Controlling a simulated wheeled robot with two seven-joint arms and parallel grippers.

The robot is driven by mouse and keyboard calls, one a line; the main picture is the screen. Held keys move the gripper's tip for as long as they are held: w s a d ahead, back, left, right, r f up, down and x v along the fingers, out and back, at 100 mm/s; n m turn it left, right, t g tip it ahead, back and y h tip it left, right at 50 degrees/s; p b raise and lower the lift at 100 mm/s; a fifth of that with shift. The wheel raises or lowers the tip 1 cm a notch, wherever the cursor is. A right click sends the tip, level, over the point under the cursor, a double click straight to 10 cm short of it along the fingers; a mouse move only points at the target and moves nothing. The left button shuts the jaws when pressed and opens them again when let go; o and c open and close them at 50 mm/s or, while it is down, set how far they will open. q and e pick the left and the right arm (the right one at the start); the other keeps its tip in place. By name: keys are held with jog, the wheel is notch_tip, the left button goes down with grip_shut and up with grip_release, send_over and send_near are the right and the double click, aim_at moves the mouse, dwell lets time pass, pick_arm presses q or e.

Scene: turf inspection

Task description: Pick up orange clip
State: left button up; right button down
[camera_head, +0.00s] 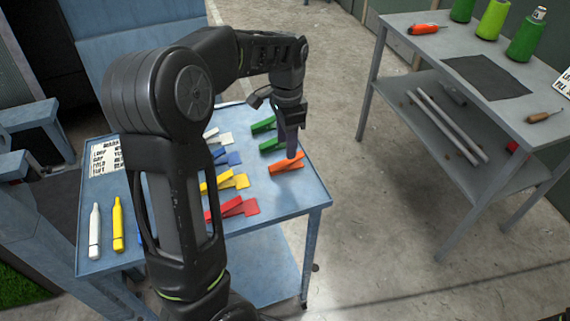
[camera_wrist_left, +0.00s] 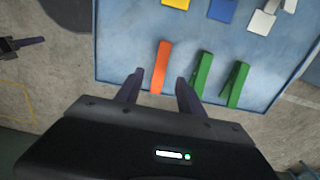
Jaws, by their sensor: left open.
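The orange clip (camera_head: 287,167) lies on the blue table (camera_head: 290,203) near its right edge. In the left wrist view the orange clip (camera_wrist_left: 160,68) stands upright in the picture, its lower end between the fingertips. My left gripper (camera_head: 291,150) is above the clip, pointing down. It also shows in the left wrist view (camera_wrist_left: 158,80), open and empty, one finger on each side of the clip. I cannot tell whether a finger touches it.
Two green clips (camera_wrist_left: 219,80) lie close beside the orange one. Yellow (camera_head: 224,182), red (camera_head: 232,208), blue and white clips lie near. White (camera_head: 95,232) and yellow markers lie at the table's left. A grey bench (camera_head: 400,50) with green spools stands to the right.

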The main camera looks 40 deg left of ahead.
aim_at(286, 160)
pick_arm(q)
jog(key=shift+w+f, duration=0.1)
jog(key=shift+f, duration=0.8)
jog(key=shift+f, duration=0.1)
notch_tip(286, 160, down, 5)
jog(key=shift+p, duration=0.8)
jog(key=shift+c, duration=0.5)
grip_shut()
